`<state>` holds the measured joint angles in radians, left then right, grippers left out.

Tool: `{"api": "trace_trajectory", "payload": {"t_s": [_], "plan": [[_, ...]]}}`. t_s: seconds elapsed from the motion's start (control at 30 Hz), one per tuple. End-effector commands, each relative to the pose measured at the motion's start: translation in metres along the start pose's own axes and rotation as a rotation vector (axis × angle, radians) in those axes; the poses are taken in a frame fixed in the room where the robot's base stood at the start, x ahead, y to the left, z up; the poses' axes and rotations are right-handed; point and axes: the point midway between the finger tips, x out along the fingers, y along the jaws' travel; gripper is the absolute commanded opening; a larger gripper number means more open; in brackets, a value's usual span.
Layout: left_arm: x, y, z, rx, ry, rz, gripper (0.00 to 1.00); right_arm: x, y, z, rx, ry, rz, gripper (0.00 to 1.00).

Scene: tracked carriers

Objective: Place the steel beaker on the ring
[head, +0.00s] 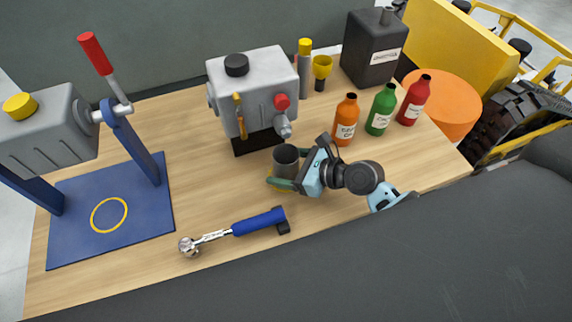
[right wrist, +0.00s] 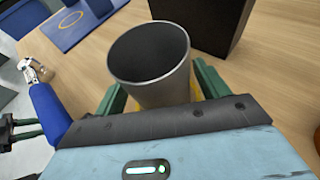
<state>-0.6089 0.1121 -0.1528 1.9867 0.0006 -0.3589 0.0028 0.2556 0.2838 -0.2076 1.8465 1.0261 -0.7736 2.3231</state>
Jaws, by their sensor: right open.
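The steel beaker (head: 286,160) stands upright right of the table's middle, on a yellow patch mostly hidden under it. It also fills the middle of the right wrist view (right wrist: 168,93), its open mouth facing the camera. My right gripper (head: 283,172) is open. Its green fingers lie on either side of the beaker, low down; I cannot tell whether they touch it. The yellow ring (head: 91,216) is marked on the blue base plate (head: 67,240) at the left, with nothing on it. My left gripper is not in the head view.
A ratchet wrench (head: 258,222) with a blue handle lies at the front. A grey machine (head: 262,85) stands just behind the beaker. Orange (head: 345,121), green (head: 381,110) and red (head: 413,100) bottles stand to the right. A lever press (head: 50,132) rises over the plate.

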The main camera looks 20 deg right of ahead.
Motion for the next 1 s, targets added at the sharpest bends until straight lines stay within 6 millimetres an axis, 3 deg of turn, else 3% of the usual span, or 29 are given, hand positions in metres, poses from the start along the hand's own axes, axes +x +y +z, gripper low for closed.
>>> {"api": "trace_trajectory", "payload": {"t_s": [0.17,0.6,0.8,1.0], "plan": [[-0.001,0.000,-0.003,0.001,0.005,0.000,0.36,-0.016,0.000,0.001,-0.001,0.001,-0.002,0.74],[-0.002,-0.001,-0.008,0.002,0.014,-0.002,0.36,-0.098,0.000,0.001,-0.002,0.002,0.000,0.74],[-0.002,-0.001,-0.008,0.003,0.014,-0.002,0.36,-0.117,0.000,0.001,-0.001,0.001,0.001,0.74],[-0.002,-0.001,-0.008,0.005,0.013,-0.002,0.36,-0.121,0.000,0.002,-0.002,0.000,0.001,0.74]]}}
